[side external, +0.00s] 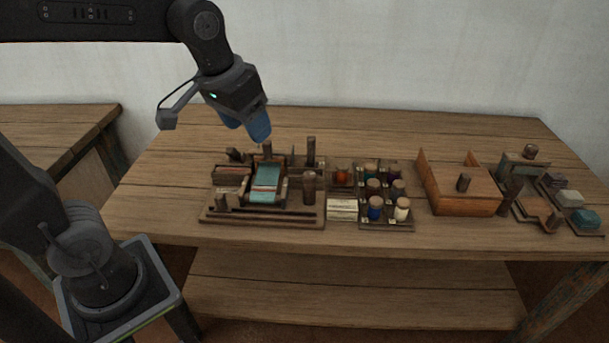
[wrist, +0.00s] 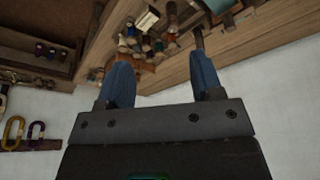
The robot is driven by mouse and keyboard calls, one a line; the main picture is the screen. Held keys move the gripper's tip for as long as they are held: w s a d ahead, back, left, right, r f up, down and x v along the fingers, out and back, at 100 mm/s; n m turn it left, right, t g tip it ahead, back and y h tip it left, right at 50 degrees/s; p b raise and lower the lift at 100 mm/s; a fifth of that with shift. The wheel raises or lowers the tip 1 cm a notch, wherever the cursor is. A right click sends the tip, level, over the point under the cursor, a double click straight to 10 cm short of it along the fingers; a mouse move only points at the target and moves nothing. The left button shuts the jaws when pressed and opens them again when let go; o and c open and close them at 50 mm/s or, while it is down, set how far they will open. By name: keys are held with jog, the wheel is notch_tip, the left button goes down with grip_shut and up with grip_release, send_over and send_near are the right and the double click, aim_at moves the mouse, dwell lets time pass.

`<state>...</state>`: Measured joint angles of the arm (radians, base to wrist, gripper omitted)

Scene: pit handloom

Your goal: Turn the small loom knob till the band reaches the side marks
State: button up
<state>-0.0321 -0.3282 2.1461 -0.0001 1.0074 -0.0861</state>
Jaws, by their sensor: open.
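The small wooden loom (side external: 222,214) stands at the left-middle of the table in the side view. A teal cloth (side external: 266,180) with a thin pale and reddish band lies on it. A round brown knob-like part (side external: 309,182) stands at the loom's right side; I cannot tell for sure that it is the knob. The side marks are too small to make out. My gripper (side external: 248,131), with blue fingers, is above the loom's back edge, apart from it. It is open and empty; its spread fingers also show in the wrist view (wrist: 161,62).
Right of the loom are a rack of corked jars (side external: 387,224), a pale block (side external: 342,208) and an orange-brown wooden box (side external: 459,203). Small wooden fixtures and a tray of blocks (side external: 573,219) stand at the far right. The table's back strip (side external: 400,130) is clear.

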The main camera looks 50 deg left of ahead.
jog(key=w+a+f+n+g, duration=0.1)
jog(key=w+a+f+g, duration=0.15)
jog(key=w, duration=0.75)
jog(key=n+g, duration=0.1)
send_over(310, 173)
notch_tip(310, 173, down, 5)
notch_tip(310, 173, down, 14)
jog(key=shift+f, duration=0.15)
jog(key=c, duration=0.9)
